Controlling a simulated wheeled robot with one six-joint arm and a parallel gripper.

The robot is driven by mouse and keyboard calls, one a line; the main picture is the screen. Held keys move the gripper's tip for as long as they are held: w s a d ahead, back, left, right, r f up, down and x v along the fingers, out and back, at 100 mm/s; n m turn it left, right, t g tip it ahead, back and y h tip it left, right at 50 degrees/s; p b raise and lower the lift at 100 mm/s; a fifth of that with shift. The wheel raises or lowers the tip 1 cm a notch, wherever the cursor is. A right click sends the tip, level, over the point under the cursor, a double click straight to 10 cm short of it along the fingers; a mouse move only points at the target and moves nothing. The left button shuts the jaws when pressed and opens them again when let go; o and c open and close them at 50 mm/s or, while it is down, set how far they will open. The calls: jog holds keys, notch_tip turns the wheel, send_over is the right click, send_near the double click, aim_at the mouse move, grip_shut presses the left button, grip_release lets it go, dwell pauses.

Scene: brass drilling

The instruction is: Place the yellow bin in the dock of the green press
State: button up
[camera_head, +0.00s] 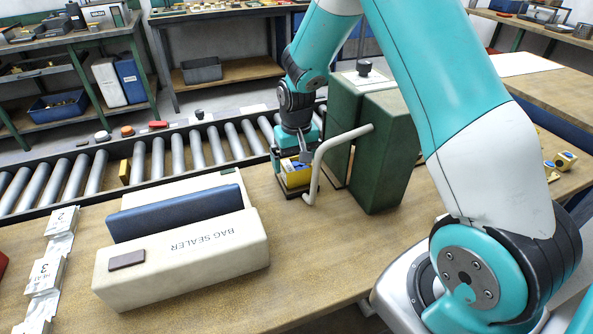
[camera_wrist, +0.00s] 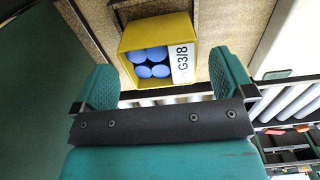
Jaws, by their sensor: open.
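In the wrist view the yellow bin (camera_wrist: 150,84) holds several blue round pieces and bears a "G3/8" label. My gripper (camera_head: 293,158) is right at the bin, and partly hides it in the head view. In the wrist view my gripper (camera_wrist: 162,75) is open, with one finger on each side of the bin's near end. I see gaps between the fingers and the bin walls. The press's dock is partly hidden by the bin and gripper.
A white bent handle (camera_head: 330,155) rises between the bin and the press. A bag sealer (camera_head: 185,255) stands to the left on the bench. A roller conveyor (camera_head: 160,160) runs behind. Bare bench top lies in front of the press.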

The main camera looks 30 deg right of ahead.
notch_tip(320, 180, up, 8)
jog(key=s+a+r+n+y, duration=0.2)
jog(key=s+a+r+n, duration=0.2)
jog(key=s+a+r, duration=0.5)
jog(key=s+a+r+n, duration=0.1)
jog(key=s+a+n, duration=0.1)
jog(key=s, duration=0.4)
jog(key=s+a+r+n+y, duration=0.1)
jog(key=s+a, duration=0.3)
jog(key=s, duration=0.1)
jog(key=s+a+r+n+y, duration=0.1)
jog(key=s+a+n, duration=0.1)
jog(key=s, duration=0.4)
jog(key=shift+s+a+r+n, duration=0.25)
jog(key=shift+s+a+n, duration=0.05)
jog(key=shift+a, duration=0.25)
jog(key=shift+d, duration=0.15)
